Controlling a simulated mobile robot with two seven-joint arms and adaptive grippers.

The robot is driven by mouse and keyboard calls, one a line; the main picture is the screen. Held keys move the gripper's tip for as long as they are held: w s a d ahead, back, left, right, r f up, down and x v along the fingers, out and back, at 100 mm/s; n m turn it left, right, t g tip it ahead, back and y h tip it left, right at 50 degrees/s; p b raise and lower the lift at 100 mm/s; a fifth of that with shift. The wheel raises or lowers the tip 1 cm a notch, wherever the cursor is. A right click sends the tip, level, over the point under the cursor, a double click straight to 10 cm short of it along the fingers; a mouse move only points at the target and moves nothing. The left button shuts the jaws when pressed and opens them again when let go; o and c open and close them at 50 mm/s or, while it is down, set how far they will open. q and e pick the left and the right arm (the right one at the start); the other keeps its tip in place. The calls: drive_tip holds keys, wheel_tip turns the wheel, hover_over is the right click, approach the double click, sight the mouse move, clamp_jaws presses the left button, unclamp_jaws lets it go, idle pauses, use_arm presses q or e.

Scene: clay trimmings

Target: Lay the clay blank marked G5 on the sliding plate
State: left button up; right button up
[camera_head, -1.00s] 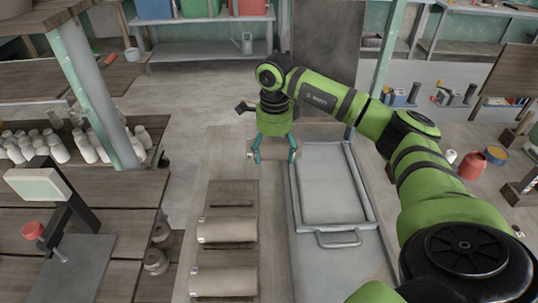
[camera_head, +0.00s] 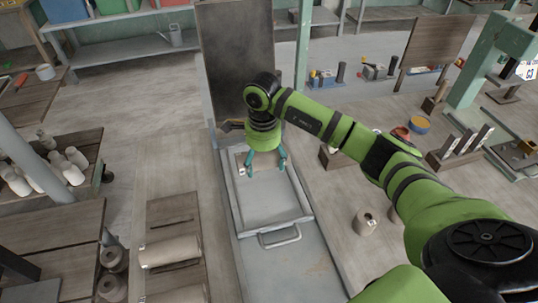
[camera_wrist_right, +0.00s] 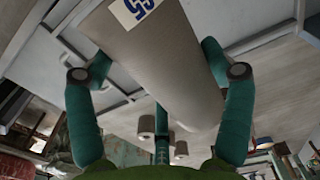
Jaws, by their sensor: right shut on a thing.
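My right gripper (camera_head: 263,166) is shut on a grey clay blank (camera_wrist_right: 165,60). In the right wrist view the blank lies between the two teal fingers, and its white label (camera_wrist_right: 135,8) shows G5 upside down. In the head view the gripper hides most of the blank; a pale marked end (camera_head: 241,170) shows by the left finger. The gripper is over the far part of the grey sliding plate (camera_head: 270,206), a framed plate with a handle at its near side. I cannot tell whether the blank touches the plate. My left gripper is not in view.
Left of the plate, a wooden board (camera_head: 173,208) carries more clay blanks (camera_head: 170,251); its far space is empty. A dark upright panel (camera_head: 236,62) stands behind the plate. Clay rolls (camera_head: 366,221) stand on the right. The plate's near half is clear.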

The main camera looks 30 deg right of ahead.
sight(264, 185)
drive_tip(key=shift+a+f+b, duration=0.15)
drive_tip(key=shift+f+b, duration=0.4)
drive_tip(key=shift+f, duration=0.2)
drive_tip(key=shift+f+b, duration=1.2)
drive_tip(key=shift+f, duration=0.8)
drive_tip(key=shift+f+b, duration=0.5)
drive_tip(key=shift+b, duration=0.05)
drive_tip(key=o, duration=1.6)
drive_tip(key=shift+f, duration=0.1)
wheel_tip(264, 185, up, 12)
drive_tip(key=shift+r, duration=0.1)
